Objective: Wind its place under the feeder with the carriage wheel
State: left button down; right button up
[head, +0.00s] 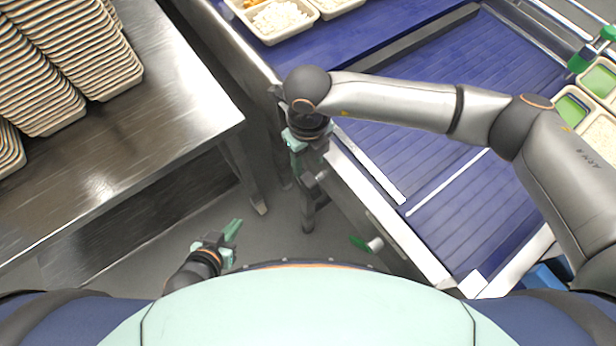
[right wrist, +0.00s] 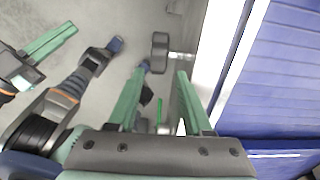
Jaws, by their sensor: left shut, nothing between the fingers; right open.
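My right gripper (head: 297,140) hangs over the near left edge of the blue conveyor, its arm reaching across the belt from the right. In the right wrist view its two green fingers (right wrist: 158,95) are apart with nothing held between them. A small green handle on a grey hub (head: 373,245) sticks out from the conveyor's side; I cannot tell whether it is the carriage wheel. My left gripper (head: 232,231) is shut and empty, low over the floor left of the conveyor; it also shows in the right wrist view (right wrist: 48,44). I cannot make out the feeder.
A steel table (head: 180,110) with stacks of empty trays (head: 65,60) stands at the left. A rice tray (head: 275,22) sits on the belt's far end. Trays with green compartments (head: 570,110) are at the right. Bare floor lies between table and conveyor (head: 460,190).

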aim_at(308, 178)
notch_tip(308, 178, down, 10)
jog(key=shift+r, duration=0.15)
dwell(0.3)
grip_shut()
